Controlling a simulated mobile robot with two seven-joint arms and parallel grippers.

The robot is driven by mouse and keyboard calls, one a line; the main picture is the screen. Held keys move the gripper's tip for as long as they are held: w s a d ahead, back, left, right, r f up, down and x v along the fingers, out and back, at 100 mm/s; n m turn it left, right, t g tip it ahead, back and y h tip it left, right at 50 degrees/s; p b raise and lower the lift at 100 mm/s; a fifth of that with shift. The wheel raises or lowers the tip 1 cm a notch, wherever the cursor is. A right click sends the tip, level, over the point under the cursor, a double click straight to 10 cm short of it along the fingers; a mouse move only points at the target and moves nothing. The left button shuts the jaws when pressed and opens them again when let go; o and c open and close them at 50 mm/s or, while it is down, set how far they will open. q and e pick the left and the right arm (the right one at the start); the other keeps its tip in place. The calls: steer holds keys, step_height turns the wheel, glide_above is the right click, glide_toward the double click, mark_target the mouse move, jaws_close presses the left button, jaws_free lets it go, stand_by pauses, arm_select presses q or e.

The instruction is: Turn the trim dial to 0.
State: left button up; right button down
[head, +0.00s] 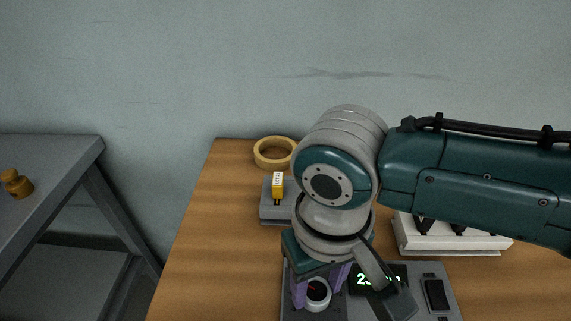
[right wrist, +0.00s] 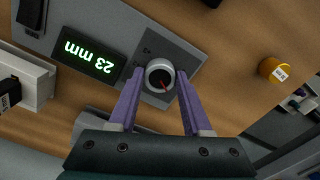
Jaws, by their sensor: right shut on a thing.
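The trim dial (head: 318,294) is a round knob with a white rim, a dark face and a red pointer line. It sits on a grey control panel (head: 437,270) at the front of the wooden table. My right gripper (head: 317,288) points down with its purple fingers on either side of the dial, shut on it. In the right wrist view the dial (right wrist: 160,76) sits between the two fingertips. The green display (right wrist: 88,57) beside it reads 23 mm, upside down in that view; my wrist partly covers it in the head view. My left gripper is not in view.
A black rocker switch (head: 435,294) is on the panel's right side. Behind are a tape ring (head: 258,157), a grey block (head: 270,211) with a yellow-tagged item (head: 278,184), and a white tray (head: 450,240). A grey side table (head: 60,160) with a brass weight (head: 17,184) stands left.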

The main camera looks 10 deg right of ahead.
mark_target(316, 291)
steer(key=m+p, duration=0.2)
steer(key=m, duration=0.1)
steer(key=shift+s+r, duration=0.1)
steer(key=shift+r, duration=0.1)
steer(key=m+p, duration=0.2)
steer(key=shift+a+m, duration=0.1)
steer(key=shift+m, duration=0.2)
steer(key=m+p, duration=0.1)
steer(key=m, duration=0.2)
steer(key=shift+f, duration=0.1)
steer(key=shift+m+p, duration=0.55)
steer(key=shift+m, duration=0.85)
steer(key=shift+f, duration=0.1)
steer(key=shift+c, duration=1.7)
jaws_free()
step_height(316, 291, up, 10)
steer(key=p, duration=0.5)
steer(key=shift+p, duration=0.3)
